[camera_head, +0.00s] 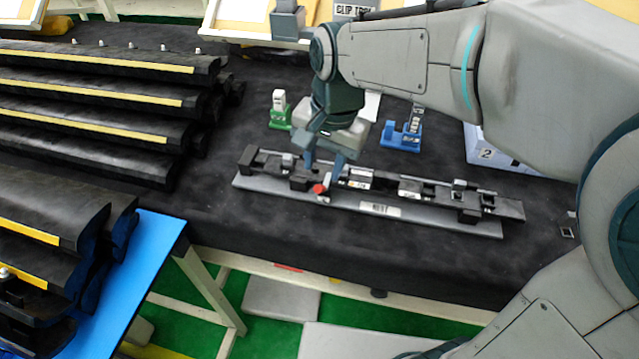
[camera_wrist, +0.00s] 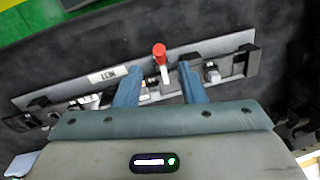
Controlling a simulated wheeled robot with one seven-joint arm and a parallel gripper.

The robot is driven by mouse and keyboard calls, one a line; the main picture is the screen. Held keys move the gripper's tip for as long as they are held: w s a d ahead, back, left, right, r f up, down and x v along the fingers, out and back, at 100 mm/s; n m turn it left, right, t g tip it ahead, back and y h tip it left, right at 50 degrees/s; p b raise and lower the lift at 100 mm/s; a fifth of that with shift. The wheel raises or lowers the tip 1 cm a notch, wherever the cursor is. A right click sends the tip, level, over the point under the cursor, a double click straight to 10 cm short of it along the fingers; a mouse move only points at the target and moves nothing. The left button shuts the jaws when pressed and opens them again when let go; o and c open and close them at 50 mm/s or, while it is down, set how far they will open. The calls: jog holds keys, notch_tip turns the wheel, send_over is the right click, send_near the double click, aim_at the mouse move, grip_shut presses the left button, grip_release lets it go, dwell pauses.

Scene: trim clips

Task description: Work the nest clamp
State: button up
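The nest (camera_head: 470,228) is a long grey plate with black blocks and a "NEST" label, lying on the dark table. Its clamp has a red-tipped handle (camera_head: 320,189) near the plate's front edge, left of the label. My gripper (camera_head: 323,174) is above the nest at the clamp, pointing down. In the wrist view, the two blue fingers of my gripper (camera_wrist: 159,78) are apart. The red-tipped handle (camera_wrist: 160,52) shows in the gap between them, its tip beyond the fingertips. I cannot tell whether a finger touches it.
A green fixture (camera_head: 280,115) and a blue fixture (camera_head: 402,136) stand behind the nest. A bin marked 2 (camera_head: 490,150) is at the right, partly behind my arm. Black trim pieces with yellow stripes (camera_head: 95,105) are stacked at the left. Table in front of the nest is clear.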

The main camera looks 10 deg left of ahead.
aim_at(319, 189)
jog(key=f, duration=0.5)
jog(key=a+f, duration=0.1)
jog(key=f, duration=0.2)
jog(key=shift+w, duration=0.15)
grip_shut()
